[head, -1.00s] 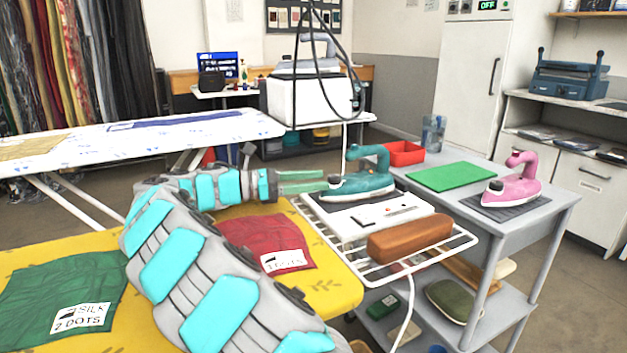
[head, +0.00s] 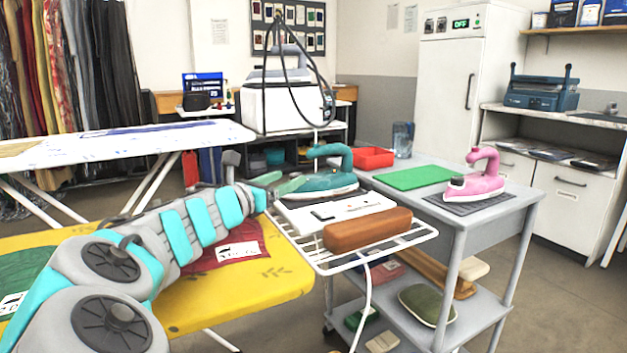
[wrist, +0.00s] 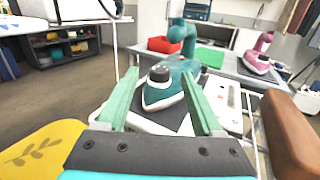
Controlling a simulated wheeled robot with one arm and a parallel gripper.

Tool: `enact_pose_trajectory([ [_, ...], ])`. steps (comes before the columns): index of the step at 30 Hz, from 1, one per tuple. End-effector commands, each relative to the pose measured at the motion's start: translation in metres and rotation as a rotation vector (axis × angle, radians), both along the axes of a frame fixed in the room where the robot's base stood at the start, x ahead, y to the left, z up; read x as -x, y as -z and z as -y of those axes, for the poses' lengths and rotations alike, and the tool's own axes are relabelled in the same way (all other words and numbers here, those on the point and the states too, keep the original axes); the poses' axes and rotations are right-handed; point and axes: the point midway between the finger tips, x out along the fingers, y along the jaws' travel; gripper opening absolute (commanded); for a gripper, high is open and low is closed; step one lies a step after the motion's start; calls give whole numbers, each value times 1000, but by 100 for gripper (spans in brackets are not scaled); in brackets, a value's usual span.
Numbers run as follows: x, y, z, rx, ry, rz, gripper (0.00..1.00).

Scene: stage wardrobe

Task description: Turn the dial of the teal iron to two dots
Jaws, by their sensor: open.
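The teal iron (head: 328,184) rests on the white wire rack at the end of the yellow ironing board. In the wrist view the teal iron (wrist: 176,88) points its nose toward me, with a dark round dial (wrist: 159,74) on top near the nose. The dial's marks are too small to read. My gripper (head: 286,181) is open at the iron's left side. In the wrist view my gripper's two green fingers (wrist: 160,92) stand apart on either side of the iron's front and dial, with nothing clamped between them.
A brown wooden block (head: 367,230) and a white panel (head: 340,209) lie on the rack (head: 330,262) close to the iron. A grey cart (head: 500,205) behind holds a red tray (head: 372,158), a green mat (head: 414,178) and a pink iron (head: 476,176). A red cloth (head: 225,250) lies on the yellow board (head: 270,290).

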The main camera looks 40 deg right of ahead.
Motion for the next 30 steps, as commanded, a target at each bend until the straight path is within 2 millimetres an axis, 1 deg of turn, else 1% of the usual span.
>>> enact_pose_trajectory([
  [2,1,2,-2,-5,-17,0,68],
  [5,0,2,1,-8,-24,-1,68],
  [8,-3,3,10,-8,-23,-2,68],
  [15,-11,4,41,-8,-21,-3,68],
  [21,-18,3,62,-7,-23,-2,68],
  [24,-20,2,68,-7,-24,-2,68],
  [30,-21,2,73,-7,-24,-2,68],
])
